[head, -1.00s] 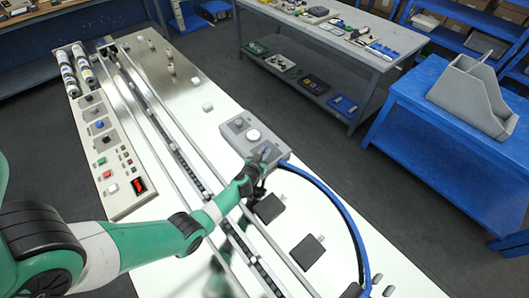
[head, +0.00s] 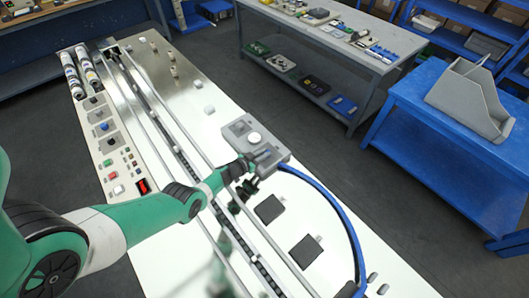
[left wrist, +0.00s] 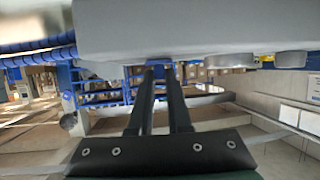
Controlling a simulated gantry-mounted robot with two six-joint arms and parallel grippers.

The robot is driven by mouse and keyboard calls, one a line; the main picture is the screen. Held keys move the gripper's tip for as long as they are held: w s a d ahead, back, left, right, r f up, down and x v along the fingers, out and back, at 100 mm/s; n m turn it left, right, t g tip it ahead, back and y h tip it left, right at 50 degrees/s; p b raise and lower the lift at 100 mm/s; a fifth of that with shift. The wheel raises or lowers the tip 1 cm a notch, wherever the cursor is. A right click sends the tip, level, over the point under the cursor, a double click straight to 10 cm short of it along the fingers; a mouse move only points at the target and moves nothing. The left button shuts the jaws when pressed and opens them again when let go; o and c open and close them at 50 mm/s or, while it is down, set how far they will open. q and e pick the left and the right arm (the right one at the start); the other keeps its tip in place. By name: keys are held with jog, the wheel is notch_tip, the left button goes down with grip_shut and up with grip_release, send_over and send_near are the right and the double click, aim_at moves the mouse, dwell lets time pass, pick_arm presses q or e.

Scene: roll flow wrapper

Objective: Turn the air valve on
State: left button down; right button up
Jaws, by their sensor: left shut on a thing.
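The grey valve box (head: 238,130) with a round white knob (head: 254,137) sits on the right edge of the white machine top. A blue air hose (head: 325,190) leaves its right side and shows at upper left in the left wrist view (left wrist: 35,47). My left gripper (head: 254,162) is at the near side of the box, shut on the air valve's handle. The handle is mostly hidden by the gripper. In the left wrist view the two dark fingers (left wrist: 162,72) reach up to the pale box, with a narrow gap between them. My right gripper is not seen.
A control panel (head: 117,160) with buttons and a red display lies at the left. Rails (head: 172,150) run along the machine. Two dark square plates (head: 270,208) lie nearer than the box. A blue table (head: 420,120) and a grey bench (head: 330,40) stand beyond.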

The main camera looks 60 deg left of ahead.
pick_arm(q)
jog(key=m+h+b, duration=0.2)
jog(key=b, duration=0.2)
jog(key=a+m+h+b, duration=0.1)
jog(key=m+h+b, duration=0.1)
jog(key=h+b, duration=0.1)
jog(key=m+t+h+b, duration=0.1)
jog(key=m+h+b, duration=0.1)
jog(key=m+b, duration=0.1)
jog(key=shift+a+f+h+b, duration=0.25)
jog(key=shift+h+b, duration=0.15)
jog(key=shift+b, duration=0.45)
jog(key=shift+r+m+h+b, duration=0.25)
jog(key=shift+m+h+b, duration=0.2)
jog(key=shift+b, duration=0.3)
jog(key=c, duration=0.9)
grip_release()
jog(key=shift+o, duration=0.2)
jog(key=shift+s+r, duration=0.1)
